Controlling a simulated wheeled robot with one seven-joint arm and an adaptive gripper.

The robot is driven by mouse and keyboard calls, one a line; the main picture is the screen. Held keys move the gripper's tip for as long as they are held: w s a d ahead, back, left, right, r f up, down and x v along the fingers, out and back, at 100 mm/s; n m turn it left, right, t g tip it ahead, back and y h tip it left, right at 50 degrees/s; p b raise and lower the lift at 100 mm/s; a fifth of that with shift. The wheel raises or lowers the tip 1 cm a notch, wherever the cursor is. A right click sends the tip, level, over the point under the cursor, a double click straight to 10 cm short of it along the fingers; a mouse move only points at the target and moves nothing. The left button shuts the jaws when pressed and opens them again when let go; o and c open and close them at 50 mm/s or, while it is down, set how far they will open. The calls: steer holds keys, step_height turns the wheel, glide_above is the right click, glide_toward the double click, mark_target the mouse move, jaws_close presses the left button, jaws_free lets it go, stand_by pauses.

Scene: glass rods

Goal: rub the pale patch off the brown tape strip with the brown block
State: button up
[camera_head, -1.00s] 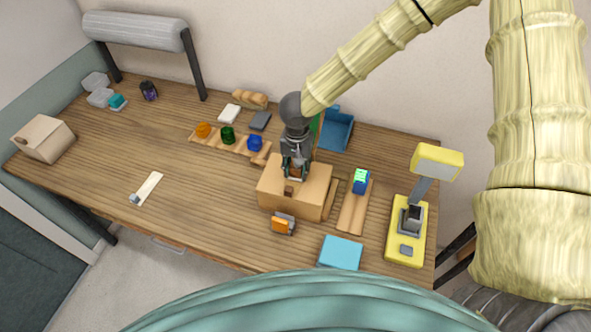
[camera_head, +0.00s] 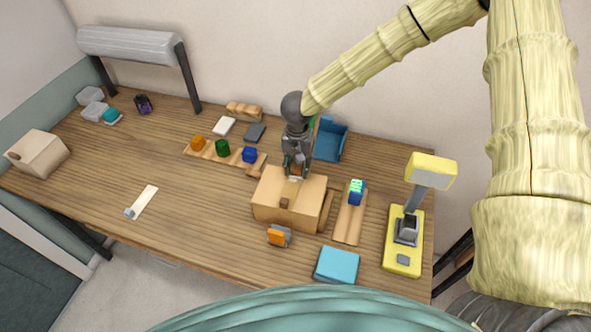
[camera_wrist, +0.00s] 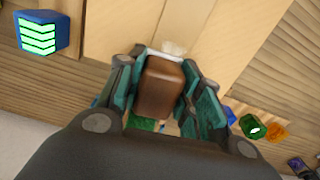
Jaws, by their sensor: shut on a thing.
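My gripper (camera_head: 296,172) is shut on the brown block (camera_wrist: 163,86), at the back edge of a tan cardboard box's top. In the wrist view, my gripper (camera_wrist: 163,90) has teal fingers on both sides of the block. The brown tape strip (camera_wrist: 194,22) runs along the box top as a slightly different tan band. It also shows in the head view (camera_head: 290,190). A whitish pale patch (camera_wrist: 174,47) shows on the strip just beyond the block's end. The block hides what lies under it, and I cannot tell whether it touches the tape.
The cardboard box (camera_head: 270,212) stands on the wooden table. To its right are a wooden board with a blue block (camera_head: 357,192) and a yellow lamp (camera_head: 403,258). A blue bin (camera_head: 330,140) stands behind. The table's left middle is mostly clear.

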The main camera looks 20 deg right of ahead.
stand_by(0.4)
steer(key=shift+w+r, duration=0.1)
steer(key=shift+r, duration=2.9)
steer(key=shift+r, duration=1.45)
